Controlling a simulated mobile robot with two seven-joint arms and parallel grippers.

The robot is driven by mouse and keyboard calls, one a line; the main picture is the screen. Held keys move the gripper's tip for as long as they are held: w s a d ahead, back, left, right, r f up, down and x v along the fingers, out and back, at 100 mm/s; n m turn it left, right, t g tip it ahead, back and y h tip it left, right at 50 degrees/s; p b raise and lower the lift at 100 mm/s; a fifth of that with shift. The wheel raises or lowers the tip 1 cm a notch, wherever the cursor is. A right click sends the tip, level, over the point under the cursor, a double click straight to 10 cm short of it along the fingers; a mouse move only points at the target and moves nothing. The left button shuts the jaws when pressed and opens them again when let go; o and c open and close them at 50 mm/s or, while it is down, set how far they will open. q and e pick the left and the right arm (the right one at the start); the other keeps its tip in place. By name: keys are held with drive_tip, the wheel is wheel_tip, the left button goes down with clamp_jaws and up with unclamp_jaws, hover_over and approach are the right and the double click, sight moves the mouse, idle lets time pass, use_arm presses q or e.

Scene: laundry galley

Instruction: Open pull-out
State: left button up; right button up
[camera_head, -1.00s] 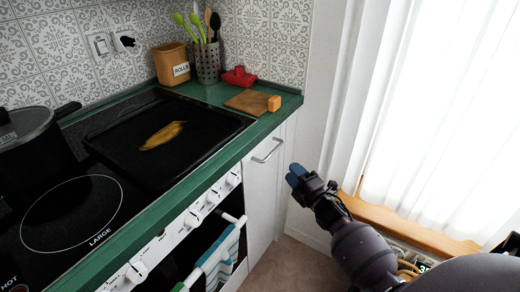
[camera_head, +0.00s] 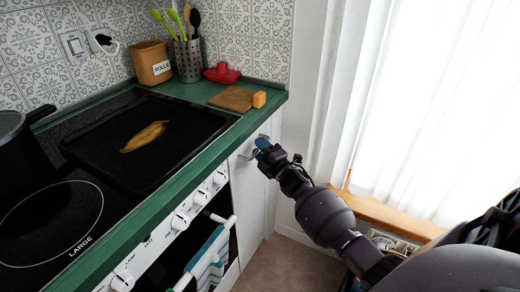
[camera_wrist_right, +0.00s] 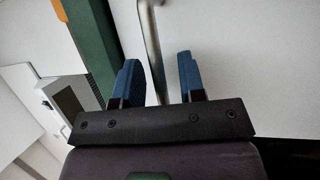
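The pull-out is a narrow white cabinet front (camera_head: 252,195) at the right end of the counter, with a metal bar handle (camera_head: 250,148) near its top. The front looks closed. My right gripper (camera_head: 264,150) is at the handle in the head view. In the right wrist view, its two blue fingers (camera_wrist_right: 160,82) are open, and the handle bar (camera_wrist_right: 152,45) runs between them with gaps on both sides. The head view does not clearly show the finger gap. My left gripper is not in view.
The green counter edge (camera_head: 190,178) runs above the front. A stove with white knobs (camera_head: 181,221) and a hanging towel (camera_head: 210,262) is to the left. A wooden board (camera_head: 232,98) and orange block (camera_head: 259,99) sit above. A curtained window (camera_head: 440,110) is at right.

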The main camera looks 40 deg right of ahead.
drive_tip(key=c, duration=0.7)
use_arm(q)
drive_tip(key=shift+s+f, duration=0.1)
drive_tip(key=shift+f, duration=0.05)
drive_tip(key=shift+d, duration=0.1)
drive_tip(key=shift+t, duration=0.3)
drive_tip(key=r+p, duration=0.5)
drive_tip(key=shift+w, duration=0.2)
use_arm(e)
drive_tip(key=s+d, duration=0.4)
drive_tip(key=s, duration=0.6)
drive_tip(key=s+d, duration=0.4)
drive_tip(key=s, duration=0.7)
drive_tip(key=s+d, duration=0.5)
drive_tip(key=s, duration=0.5)
drive_tip(key=shift+s, duration=0.25)
